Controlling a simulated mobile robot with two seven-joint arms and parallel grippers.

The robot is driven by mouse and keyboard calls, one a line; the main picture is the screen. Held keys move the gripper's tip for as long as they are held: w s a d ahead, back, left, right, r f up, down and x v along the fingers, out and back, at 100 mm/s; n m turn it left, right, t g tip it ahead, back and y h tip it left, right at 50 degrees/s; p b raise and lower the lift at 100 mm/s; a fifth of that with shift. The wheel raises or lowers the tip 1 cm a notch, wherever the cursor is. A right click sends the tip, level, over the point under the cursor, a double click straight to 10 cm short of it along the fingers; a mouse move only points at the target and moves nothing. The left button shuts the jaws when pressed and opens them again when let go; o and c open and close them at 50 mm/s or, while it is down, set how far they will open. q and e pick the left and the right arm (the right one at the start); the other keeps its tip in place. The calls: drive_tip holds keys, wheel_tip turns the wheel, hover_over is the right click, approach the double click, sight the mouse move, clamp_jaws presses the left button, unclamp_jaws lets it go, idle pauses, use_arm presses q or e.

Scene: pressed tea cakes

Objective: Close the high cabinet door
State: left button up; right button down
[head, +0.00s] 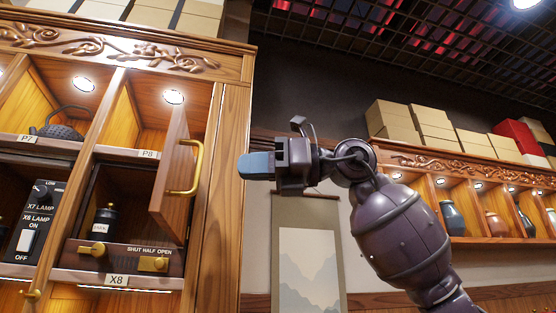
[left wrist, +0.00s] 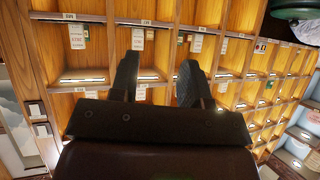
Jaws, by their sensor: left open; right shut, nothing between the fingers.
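The high cabinet door (head: 172,185) is a wooden panel standing ajar at the right side of the X8 compartment in the head view. Its brass bar handle (head: 196,168) faces right. My right gripper (head: 243,166) is shut and empty, its blue fingertips pointing left toward the door. In the picture a gap lies between the fingertips and the handle. My left gripper (left wrist: 157,80) shows only in the left wrist view, with its two dark fingers apart and nothing between them.
The X8 compartment holds a dark jar (head: 104,222) above a SHUT HALF OPEN panel (head: 125,257) with brass knobs. A lamp switch box (head: 38,222) stands at left. A hanging scroll (head: 308,270) is on the back wall. Lit shelves (left wrist: 165,65) lie before my left gripper.

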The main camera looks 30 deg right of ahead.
sight(177, 180)
drive_tip(key=p+x, duration=0.1)
drive_tip(key=x, duration=0.5)
drive_tip(key=shift+a, duration=0.1)
idle(0.3)
